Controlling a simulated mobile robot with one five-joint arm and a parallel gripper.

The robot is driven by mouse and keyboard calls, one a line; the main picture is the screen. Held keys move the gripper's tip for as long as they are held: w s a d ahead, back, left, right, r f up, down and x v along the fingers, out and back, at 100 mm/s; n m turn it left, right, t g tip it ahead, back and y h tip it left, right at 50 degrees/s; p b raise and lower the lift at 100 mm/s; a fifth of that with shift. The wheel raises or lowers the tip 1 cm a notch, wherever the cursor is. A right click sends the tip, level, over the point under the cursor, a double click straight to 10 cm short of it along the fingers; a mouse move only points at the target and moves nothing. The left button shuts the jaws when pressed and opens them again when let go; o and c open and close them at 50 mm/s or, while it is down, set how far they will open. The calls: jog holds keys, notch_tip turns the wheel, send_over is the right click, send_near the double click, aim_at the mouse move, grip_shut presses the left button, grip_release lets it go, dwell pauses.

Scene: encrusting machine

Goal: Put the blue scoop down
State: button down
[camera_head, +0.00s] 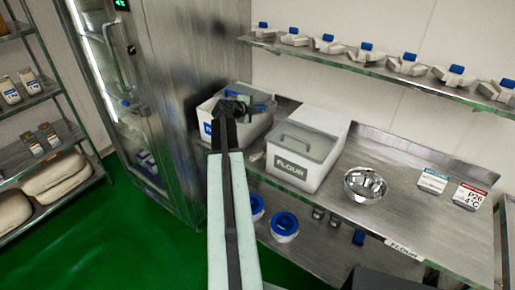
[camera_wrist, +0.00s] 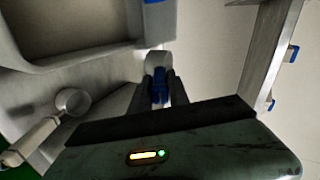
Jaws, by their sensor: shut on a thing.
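My gripper (camera_head: 237,107) is at the open white bin (camera_head: 259,127) at the back left of the steel counter. It appears over the bin's near side in the head view. In the wrist view my gripper (camera_wrist: 160,88) is shut on a narrow blue part, which I take to be the handle of the blue scoop (camera_wrist: 159,94). A pale rounded part shows just beyond the fingertips. Most of the scoop is hidden by the fingers and the gripper body. I cannot tell whether the scoop touches the bin or the counter.
A lidded flour bin (camera_head: 292,178) stands right of the open bin, then a steel bowl (camera_head: 365,185) and two small signs (camera_head: 432,181). Bare counter (camera_head: 400,215) lies around the bowl. A wall shelf (camera_head: 390,75) with several blue-topped pieces runs above. A glass-door fridge (camera_head: 125,110) stands left.

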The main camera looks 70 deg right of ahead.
notch_tip(320, 180, down, 17)
jog(key=b, duration=1.5)
jog(key=shift+r, duration=0.35)
jog(key=shift+f, duration=0.2)
jog(key=c, duration=1.3)
grip_release()
jog(key=shift+o, duration=0.2)
jog(key=shift+r, duration=0.15)
jog(key=shift+a+r+p, duration=0.2)
jog(key=shift+r+p, duration=0.05)
jog(key=shift+p, duration=0.2)
jog(key=p+v, duration=0.4)
jog(key=v, duration=0.7)
jog(key=shift+a, duration=0.3)
